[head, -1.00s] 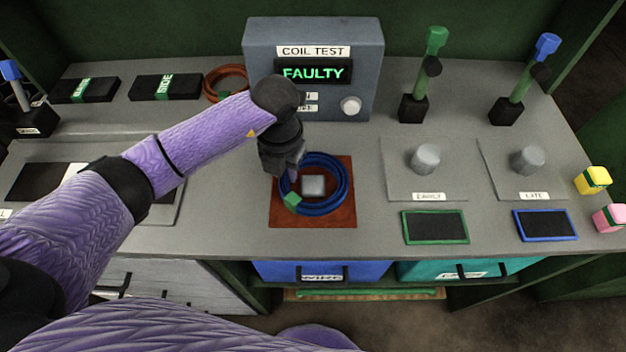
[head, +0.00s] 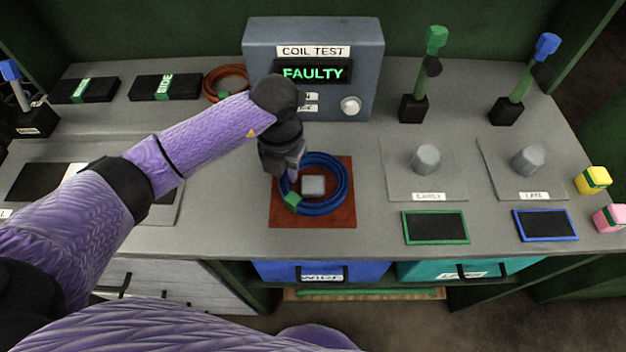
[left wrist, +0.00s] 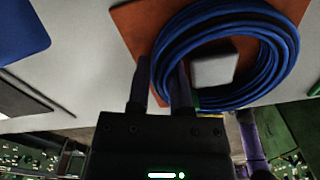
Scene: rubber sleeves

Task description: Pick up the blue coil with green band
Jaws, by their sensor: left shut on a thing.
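The blue coil (head: 340,205) with its green band (head: 292,200) lies on the brown-red square mat (head: 344,219), around a pale grey block (head: 313,185). My left gripper (head: 289,178) reaches down at the coil's left side. In the left wrist view the blue coil (left wrist: 288,50) fills the upper right, and my left gripper (left wrist: 160,95) has one finger outside and one inside the ring, shut on its strands. The green band is mostly hidden behind the fingers in that view. My right gripper is not in view.
The grey tester (head: 315,45) behind the mat reads FAULTY. An orange-brown coil (head: 225,82) lies left of it. Two grey knobs (head: 426,158) (head: 527,160) stand to the right, with yellow (head: 592,180) and pink (head: 608,218) blocks at the right edge.

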